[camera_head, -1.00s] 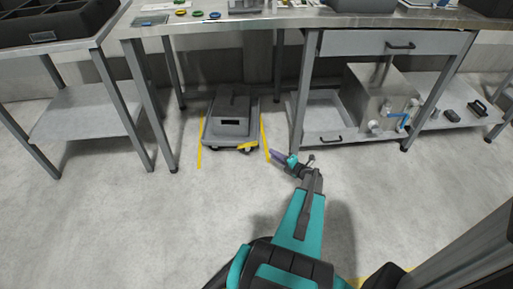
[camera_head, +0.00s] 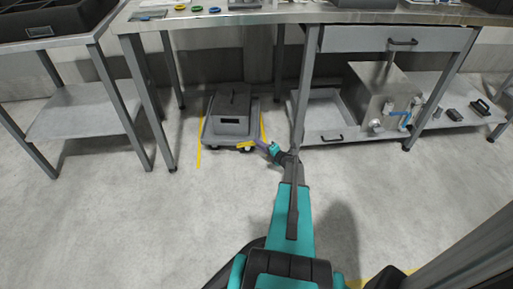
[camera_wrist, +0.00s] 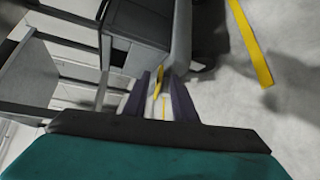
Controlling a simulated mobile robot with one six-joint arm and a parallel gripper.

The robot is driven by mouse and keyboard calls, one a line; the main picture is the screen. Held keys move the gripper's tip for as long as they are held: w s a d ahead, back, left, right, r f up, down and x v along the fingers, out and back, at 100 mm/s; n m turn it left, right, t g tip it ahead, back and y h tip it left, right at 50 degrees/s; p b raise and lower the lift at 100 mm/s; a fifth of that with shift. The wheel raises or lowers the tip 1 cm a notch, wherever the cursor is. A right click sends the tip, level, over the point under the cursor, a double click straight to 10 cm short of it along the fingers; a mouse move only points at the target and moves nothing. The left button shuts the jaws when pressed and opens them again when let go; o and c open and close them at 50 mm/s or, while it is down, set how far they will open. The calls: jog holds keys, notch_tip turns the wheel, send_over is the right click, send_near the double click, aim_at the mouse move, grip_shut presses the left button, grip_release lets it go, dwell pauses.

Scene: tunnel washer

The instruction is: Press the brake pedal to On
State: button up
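The yellow brake pedal (camera_head: 247,144) sticks out low at the front of a grey wheeled cart (camera_head: 212,138), which stands on the floor under the bench. My gripper (camera_head: 261,144) is at the pedal's right end, low near the floor; I cannot tell whether they touch. In the wrist view, my two dark fingers (camera_wrist: 157,88) stand apart with a gap and nothing gripped. The yellow pedal (camera_wrist: 158,82) shows in that gap, beyond the fingertips, beside the cart's body (camera_wrist: 138,32). Any On or Off marking is too small to read.
Yellow floor tape (camera_head: 199,143) runs along the cart's sides. A bench leg (camera_head: 299,100) stands just right of my gripper. A low shelf with a tray (camera_head: 325,135) and a metal box (camera_head: 378,97) is to the right. The floor in front is clear.

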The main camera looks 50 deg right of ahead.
jog(key=shift+w+f, duration=0.1)
jog(key=shift+w, duration=0.5)
